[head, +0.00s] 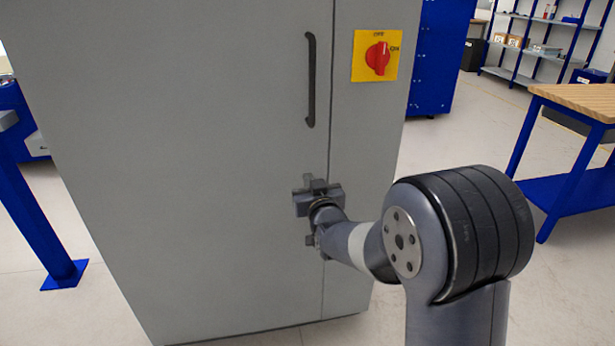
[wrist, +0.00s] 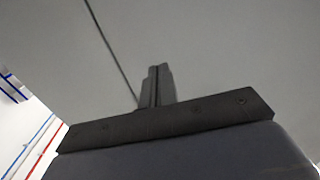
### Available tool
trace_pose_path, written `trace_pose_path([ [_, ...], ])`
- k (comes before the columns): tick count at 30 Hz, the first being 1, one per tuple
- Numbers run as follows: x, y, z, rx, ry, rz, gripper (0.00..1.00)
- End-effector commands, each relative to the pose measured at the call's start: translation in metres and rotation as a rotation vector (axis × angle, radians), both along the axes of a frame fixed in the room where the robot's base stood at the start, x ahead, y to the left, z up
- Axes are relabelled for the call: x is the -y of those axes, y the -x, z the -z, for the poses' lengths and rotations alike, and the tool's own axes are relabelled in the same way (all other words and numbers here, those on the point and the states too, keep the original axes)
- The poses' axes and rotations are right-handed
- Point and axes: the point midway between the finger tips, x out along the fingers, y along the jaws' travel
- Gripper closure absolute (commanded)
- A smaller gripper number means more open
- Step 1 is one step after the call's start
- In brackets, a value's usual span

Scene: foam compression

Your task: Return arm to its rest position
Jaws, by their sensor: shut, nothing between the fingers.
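My gripper (head: 314,184) is in front of the grey cabinet (head: 200,150) in the head view, below the dark door handle (head: 311,80). In the wrist view my gripper (wrist: 158,72) points at the plain grey cabinet face (wrist: 220,50), with the door seam running to its left. Its fingers are together with nothing between them. I cannot tell whether the fingertips touch the cabinet. My arm reaches in from the lower right of the head view.
A red rotary switch (head: 378,58) on a yellow plate sits on the cabinet's upper right. A wooden-topped workbench (head: 580,98) with blue legs stands at the right. A blue post (head: 35,215) stands at the left. Open floor (head: 450,140) lies between cabinet and workbench.

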Motion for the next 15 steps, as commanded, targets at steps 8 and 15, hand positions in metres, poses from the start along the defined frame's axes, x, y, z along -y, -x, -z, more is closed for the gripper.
trace_pose_path([
  [8,0.012,0.044,-0.001,0.001,0.000,-0.001,1.00],
  [15,0.017,0.063,-0.001,0.001,0.000,-0.002,1.00],
])
